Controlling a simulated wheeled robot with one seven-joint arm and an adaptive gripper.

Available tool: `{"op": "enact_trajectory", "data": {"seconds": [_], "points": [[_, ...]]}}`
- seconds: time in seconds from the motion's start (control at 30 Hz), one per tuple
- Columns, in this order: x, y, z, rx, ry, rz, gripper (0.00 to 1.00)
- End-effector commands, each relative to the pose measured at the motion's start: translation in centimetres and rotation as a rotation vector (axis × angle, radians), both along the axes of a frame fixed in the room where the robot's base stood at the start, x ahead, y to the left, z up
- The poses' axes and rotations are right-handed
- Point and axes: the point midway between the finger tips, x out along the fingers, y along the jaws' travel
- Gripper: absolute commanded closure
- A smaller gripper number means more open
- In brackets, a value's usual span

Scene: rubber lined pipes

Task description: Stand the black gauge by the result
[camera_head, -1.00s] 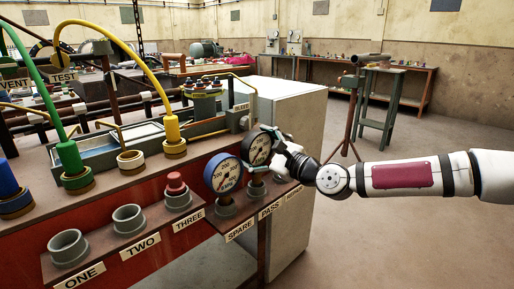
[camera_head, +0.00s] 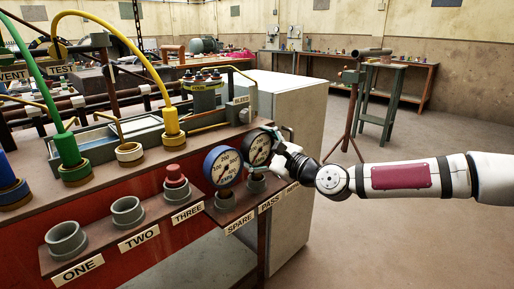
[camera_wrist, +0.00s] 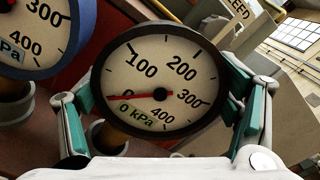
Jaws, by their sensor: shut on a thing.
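The black gauge (camera_head: 257,149) has a black rim and a cream dial. In the wrist view its face (camera_wrist: 150,75) is upright, with the red needle at the 0 mark. My gripper (camera_head: 277,151) is shut on the gauge, with a green-padded finger on each side. The gauge is close above the grey cup (camera_head: 255,184) behind the PASS label (camera_head: 269,203). Its lower end is hard to make out, so I cannot tell whether it is in the cup. Another label (camera_head: 292,189) to the right is partly cut off and unreadable.
A blue gauge (camera_head: 222,167) stands in the SPARE cup, close left of the black one. Cups ONE (camera_head: 67,242) and TWO (camera_head: 127,212) are empty; THREE holds a red-topped plug (camera_head: 175,175). A pale cabinet (camera_head: 295,110) stands behind. Open floor lies to the right.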

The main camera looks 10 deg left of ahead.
Motion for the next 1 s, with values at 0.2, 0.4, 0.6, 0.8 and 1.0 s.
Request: {"op": "enact_trajectory", "data": {"seconds": [0.2,0.4,0.6,0.8,1.0], "points": [[0.0,0.0,-0.4,0.001,-0.002,-0.001,0.6],[0.0,0.0,-0.5,0.0,-0.003,-0.001,0.0],[0.0,0.0,-0.6,0.0,-0.002,0.0,0.0],[-0.2,-0.2,-0.7,0.0,0.002,0.0,0.0],[-1.6,-2.3,-0.7,0.001,0.002,-0.002,0.0]]}}
